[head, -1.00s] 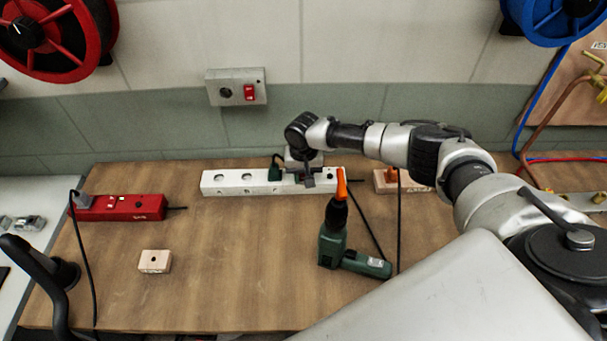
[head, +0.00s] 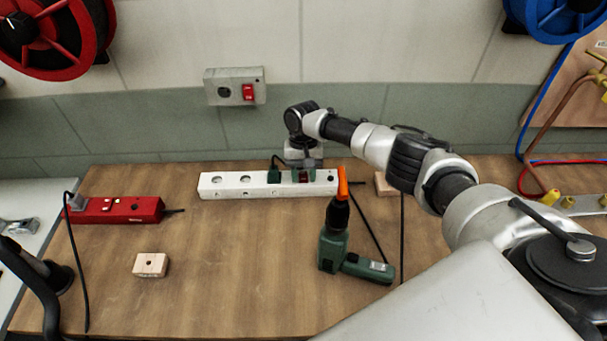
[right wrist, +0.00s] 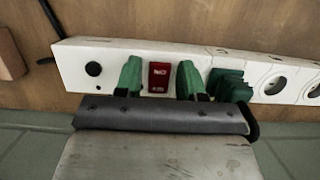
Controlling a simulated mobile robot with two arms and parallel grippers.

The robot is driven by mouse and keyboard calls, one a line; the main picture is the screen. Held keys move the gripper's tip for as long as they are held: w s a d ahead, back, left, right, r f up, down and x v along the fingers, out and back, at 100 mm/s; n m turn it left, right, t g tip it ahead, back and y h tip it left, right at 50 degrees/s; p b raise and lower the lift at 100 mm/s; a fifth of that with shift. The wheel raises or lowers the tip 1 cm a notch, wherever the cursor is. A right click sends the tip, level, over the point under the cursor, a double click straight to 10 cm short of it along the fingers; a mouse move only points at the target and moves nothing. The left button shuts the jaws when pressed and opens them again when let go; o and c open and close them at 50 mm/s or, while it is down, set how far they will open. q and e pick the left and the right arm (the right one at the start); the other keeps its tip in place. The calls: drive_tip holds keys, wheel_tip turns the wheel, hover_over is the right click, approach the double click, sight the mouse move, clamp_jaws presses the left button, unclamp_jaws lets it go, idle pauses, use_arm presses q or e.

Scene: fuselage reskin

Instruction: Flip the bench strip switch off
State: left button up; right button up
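The white bench strip (head: 225,190) lies along the back of the table, with round sockets, a green plug (head: 274,176) and a red rocker switch (head: 303,178) near its right end. My right gripper (head: 304,177) is at the switch. In the right wrist view the red switch (right wrist: 158,76) sits between the two green fingertips of my right gripper (right wrist: 159,80), with a gap on each side. The gripper is open and holds nothing. Small white marks show on the switch; its tilt is hard to tell. My left gripper is not in view.
A green drill (head: 333,245) with an orange tip stands just in front of the strip's right end. A red power strip (head: 125,210) lies at the left. A wooden block (head: 151,265) is at front left. A wall switch box (head: 235,87) is above. The front middle is clear.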

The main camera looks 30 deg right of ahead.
sight(303, 172)
drive_tip(key=shift+o, duration=0.9)
drive_tip(key=b+v, duration=0.2)
drive_tip(key=v, duration=0.9)
drive_tip(key=shift+f, duration=0.1)
